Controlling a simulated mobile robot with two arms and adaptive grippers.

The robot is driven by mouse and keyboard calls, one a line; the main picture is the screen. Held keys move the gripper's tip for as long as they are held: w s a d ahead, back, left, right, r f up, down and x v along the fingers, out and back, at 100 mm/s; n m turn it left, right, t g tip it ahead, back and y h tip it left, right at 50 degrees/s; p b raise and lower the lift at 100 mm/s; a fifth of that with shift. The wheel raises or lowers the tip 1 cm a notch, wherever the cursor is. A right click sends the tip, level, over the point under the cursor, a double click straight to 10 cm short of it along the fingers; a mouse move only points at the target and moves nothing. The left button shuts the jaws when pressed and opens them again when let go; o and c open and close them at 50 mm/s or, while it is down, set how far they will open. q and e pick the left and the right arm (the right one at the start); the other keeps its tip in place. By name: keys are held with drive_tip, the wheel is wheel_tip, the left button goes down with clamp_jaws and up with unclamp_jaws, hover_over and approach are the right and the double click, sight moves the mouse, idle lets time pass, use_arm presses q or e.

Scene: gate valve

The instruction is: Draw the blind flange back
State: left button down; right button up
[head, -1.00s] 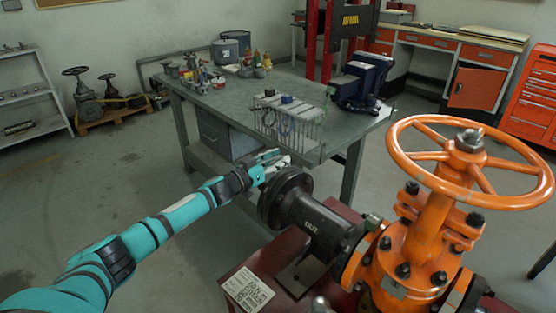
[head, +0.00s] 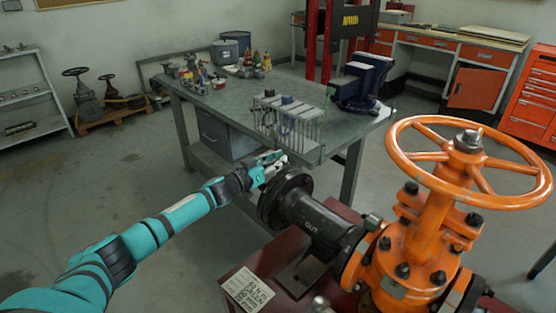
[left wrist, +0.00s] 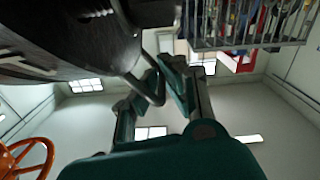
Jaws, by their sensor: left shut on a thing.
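In the left wrist view the dark round body with pale lettering (left wrist: 60,45) fills the upper left. A bent metal handle (left wrist: 150,92) reaches down beside it between my fingers. My left gripper (head: 276,163) is at the upper left rim of the flange, shut on the handle; its fingers (left wrist: 152,90) show in the left wrist view. The exact finger contact is hard to see. My right gripper is not in view.
The orange gate valve (head: 425,250) with its handwheel (head: 400,165) stands to the right on a dark red stand (head: 275,262). A grey workbench (head: 225,100) is just behind, holding a rack of tools (head: 285,115) and a blue vise (head: 365,80).

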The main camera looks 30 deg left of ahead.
use_arm(q)
drive_tip(key=shift+w+a+r, duration=0.1)
drive_tip(key=shift+w+a, duration=0.2)
drive_tip(key=shift+a, duration=0.6)
drive_tip(key=c, duration=1.7)
unclamp_jaws()
drive_tip(key=shift+c, duration=0.2)
drive_tip(key=o, duration=0.3)
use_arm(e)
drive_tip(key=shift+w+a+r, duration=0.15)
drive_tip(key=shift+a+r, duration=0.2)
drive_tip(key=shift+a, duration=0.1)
use_arm(q)
drive_tip(key=v, duration=1.2)
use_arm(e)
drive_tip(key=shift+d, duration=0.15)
